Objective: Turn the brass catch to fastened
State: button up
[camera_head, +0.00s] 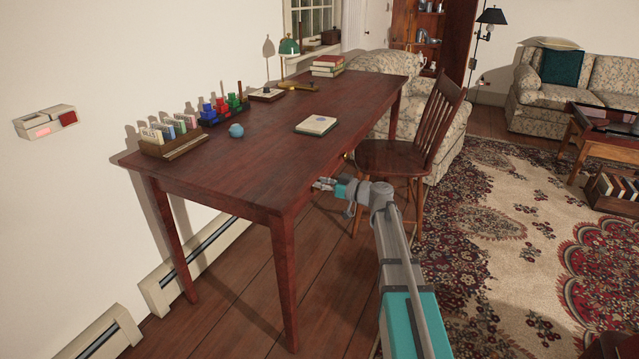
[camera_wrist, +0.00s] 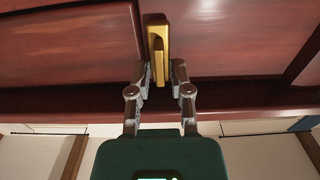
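The brass catch (camera_wrist: 157,38) is a narrow gold bar on the dark red wood of the desk, lengthwise up and down in the wrist view. My gripper (camera_wrist: 161,72) has one finger on each side of its lower end. The fingers stand apart, very close to the bar. I cannot tell whether both touch it. In the head view my gripper (camera_head: 318,184) is at the desk's (camera_head: 258,135) front edge, below the top. The catch is not clear there. No marking for fastened can be read.
A wooden chair (camera_head: 400,155) stands close to the right of my gripper. A small brass-coloured piece (camera_head: 345,156) shows at the desk edge. On the desk are a card holder (camera_head: 172,145), a blue-green object (camera_head: 236,130), a notepad (camera_head: 316,125) and books (camera_head: 327,66).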

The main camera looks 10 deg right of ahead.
grip_shut()
jog(key=shift+w+m, duration=0.1)
jog(key=shift+m, duration=0.4)
jog(key=m, duration=1.1)
jog(key=w+d+f+m+b, duration=0.1)
jog(key=m, duration=0.5)
dwell(0.4)
jog(key=shift+o, duration=2.4)
grip_release()
jog(key=shift+a+f, duration=0.1)
jog(key=shift+s, duration=0.1)
